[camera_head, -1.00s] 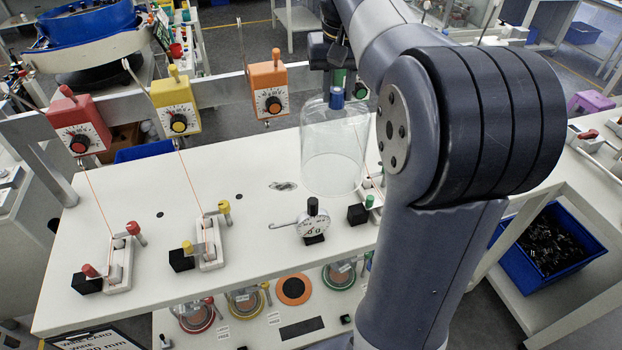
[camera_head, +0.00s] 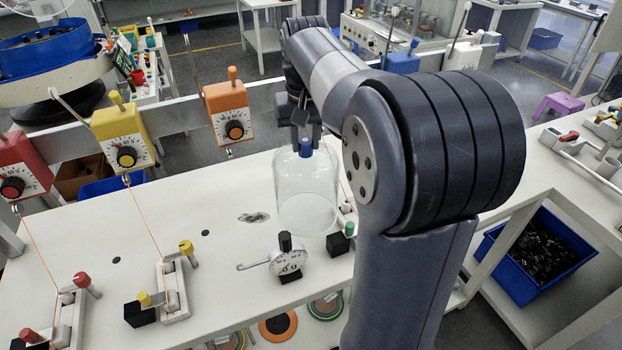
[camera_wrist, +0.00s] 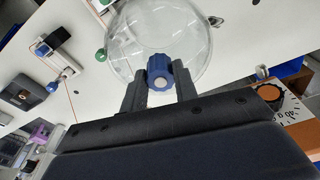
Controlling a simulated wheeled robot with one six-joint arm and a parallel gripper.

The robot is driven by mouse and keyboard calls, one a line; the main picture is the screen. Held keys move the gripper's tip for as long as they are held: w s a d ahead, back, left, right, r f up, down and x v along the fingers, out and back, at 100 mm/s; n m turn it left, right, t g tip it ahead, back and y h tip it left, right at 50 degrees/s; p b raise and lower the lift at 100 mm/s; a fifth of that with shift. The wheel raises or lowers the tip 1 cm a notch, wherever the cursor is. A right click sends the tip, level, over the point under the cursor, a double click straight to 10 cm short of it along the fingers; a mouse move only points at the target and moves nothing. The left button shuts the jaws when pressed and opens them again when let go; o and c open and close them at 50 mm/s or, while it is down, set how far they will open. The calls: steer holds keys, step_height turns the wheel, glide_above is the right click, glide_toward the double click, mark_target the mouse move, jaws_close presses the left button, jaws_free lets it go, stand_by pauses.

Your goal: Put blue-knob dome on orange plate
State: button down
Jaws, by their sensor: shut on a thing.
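The clear blue-knob dome (camera_head: 307,197) stands upright at the bench top, behind the dial gauge. I cannot tell whether its rim touches the bench. My gripper (camera_head: 304,147) is above it, shut on its blue knob. In the wrist view the fingers of my gripper (camera_wrist: 159,84) sit on both sides of the knob of the dome (camera_wrist: 159,70), and the clear glass spreads beyond. The orange plate (camera_head: 278,326), an orange ring with a dark centre, lies on the lower shelf under the bench's front edge, partly hidden by that edge.
The dial gauge (camera_head: 289,261) and a black block (camera_head: 338,244) stand close in front of the dome. The orange dial box (camera_head: 231,115) hangs at the back rail. A green-rimmed plate (camera_head: 326,306) lies right of the orange plate. The bench top left of the dome is mostly clear.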

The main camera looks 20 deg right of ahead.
mark_target(304, 160)
steer(key=shift+w+a+f, duration=0.1)
steer(key=shift+f, duration=1.35)
steer(key=shift+w+a+f, duration=0.1)
steer(key=shift+f, duration=1.3)
steer(key=shift+f, duration=0.2)
steer(key=c, duration=1.1)
jaws_free()
steer(key=shift+r, duration=0.1)
